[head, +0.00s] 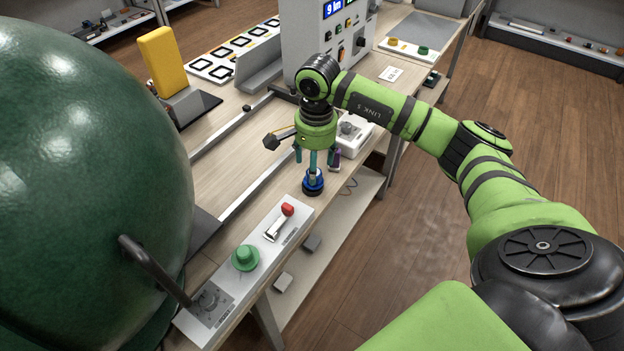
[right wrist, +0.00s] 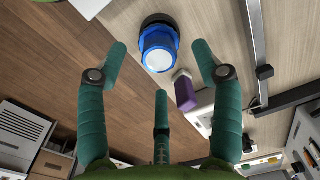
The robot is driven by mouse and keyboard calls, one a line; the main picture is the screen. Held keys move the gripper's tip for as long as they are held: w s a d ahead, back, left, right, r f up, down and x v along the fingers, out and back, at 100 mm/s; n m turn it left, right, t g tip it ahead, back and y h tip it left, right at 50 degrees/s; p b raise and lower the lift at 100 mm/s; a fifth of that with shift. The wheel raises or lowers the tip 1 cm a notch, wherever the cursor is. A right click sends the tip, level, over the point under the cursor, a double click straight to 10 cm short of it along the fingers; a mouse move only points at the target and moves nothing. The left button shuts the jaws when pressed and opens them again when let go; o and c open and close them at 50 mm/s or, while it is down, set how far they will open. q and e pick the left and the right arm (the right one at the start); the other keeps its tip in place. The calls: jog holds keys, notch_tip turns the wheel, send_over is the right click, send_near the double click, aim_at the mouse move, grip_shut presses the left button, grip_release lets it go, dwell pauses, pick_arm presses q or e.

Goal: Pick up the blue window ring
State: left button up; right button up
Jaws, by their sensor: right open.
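The blue window ring (head: 313,183) sits on a dark round base near the front edge of the bench. My right gripper (head: 316,161) points down just above the ring. Its teal fingers are spread, and nothing is held between them. In the right wrist view the ring lies at the top centre, just past the open fingertips (right wrist: 159,62). In the head view one finger partly covers the ring's top. My left gripper does not show.
A purple block (right wrist: 185,91) stands close beside the ring. A white box (head: 354,135) is behind the gripper. A control panel (head: 283,233) with a red lever and green knob lies in front. A large green dome (head: 85,150) blocks the left side.

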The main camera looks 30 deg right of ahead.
notch_tip(320, 180, down, 3)
jog(key=shift+s+d+r+p, duration=0.1)
jog(key=shift+r+p, duration=0.1)
jog(key=shift+p, duration=0.3)
jog(key=shift+f, duration=1)
jog(key=c, duration=1)
jog(key=shift+c, duration=0.2)
jog(key=shift+w+r, duration=0.2)
jog(key=shift+r, duration=0.3)
jog(key=r, duration=0.1)
jog(key=r+b, duration=0.1)
jog(key=d+r, duration=0.1)
jog(key=shift+s+r, duration=0.3)
jog(key=shift+s, duration=0.1)
pick_arm(q)
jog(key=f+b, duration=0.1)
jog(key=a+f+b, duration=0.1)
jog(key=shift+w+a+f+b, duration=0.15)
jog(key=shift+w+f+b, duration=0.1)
jog(key=shift+b, duration=0.15)
pick_arm(e)
jog(key=s+d+r, duration=0.6)
jog(key=d, duration=0.2)
jog(key=shift+s+r, duration=0.2)
jog(key=shift+r, duration=0.05)
